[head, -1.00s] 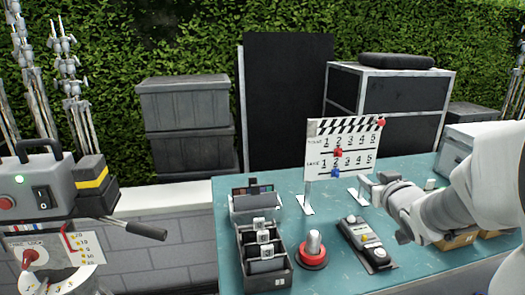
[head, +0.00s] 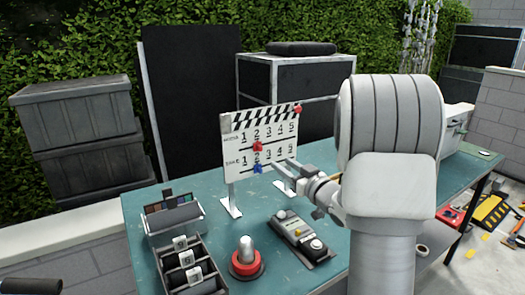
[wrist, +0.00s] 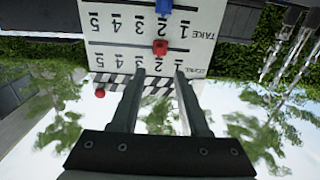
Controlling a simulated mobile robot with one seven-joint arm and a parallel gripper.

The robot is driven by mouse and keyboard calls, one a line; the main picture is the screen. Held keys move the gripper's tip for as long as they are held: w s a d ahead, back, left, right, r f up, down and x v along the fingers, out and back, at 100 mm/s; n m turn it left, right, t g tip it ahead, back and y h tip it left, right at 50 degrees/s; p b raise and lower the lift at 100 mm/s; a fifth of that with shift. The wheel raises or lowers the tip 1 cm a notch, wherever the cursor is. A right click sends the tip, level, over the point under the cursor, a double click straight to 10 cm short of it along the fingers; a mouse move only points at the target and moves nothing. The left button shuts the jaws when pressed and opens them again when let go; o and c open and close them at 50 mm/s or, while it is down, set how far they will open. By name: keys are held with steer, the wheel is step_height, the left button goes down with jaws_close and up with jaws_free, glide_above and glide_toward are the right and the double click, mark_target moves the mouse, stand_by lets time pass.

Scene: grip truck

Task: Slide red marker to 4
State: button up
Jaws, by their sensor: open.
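A white clapperboard (head: 262,133) stands upright on the table, with two numbered rows. The red marker (head: 257,146) is at 2 on the upper row. The blue marker (head: 257,168) is at 2 on the lower row. The wrist view shows the board upside down, with the red marker (wrist: 160,47) just beyond and between my fingertips, and the blue marker (wrist: 163,6) at the top edge. My gripper (wrist: 159,73) is open and empty. In the head view my gripper (head: 284,168) is right of the markers, in front of the board.
The teal table (head: 240,210) holds a grey device (head: 301,236), a red-based button (head: 246,258) and a dark tray (head: 190,268) in front of the board. A red knob (head: 298,109) sits at the clapper's right end. Black cases (head: 295,80) stand behind.

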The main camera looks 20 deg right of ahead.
mark_target(261, 149)
steer(key=w, duration=0.4)
steer(key=w+a, duration=0.1)
steer(key=w, duration=0.3)
steer(key=w+a, duration=0.1)
steer(key=w, duration=0.2)
steer(key=shift+w+a, duration=0.2)
steer(key=shift+w, duration=0.2)
jaws_close()
steer(key=shift+d, duration=0.1)
stand_by(0.7)
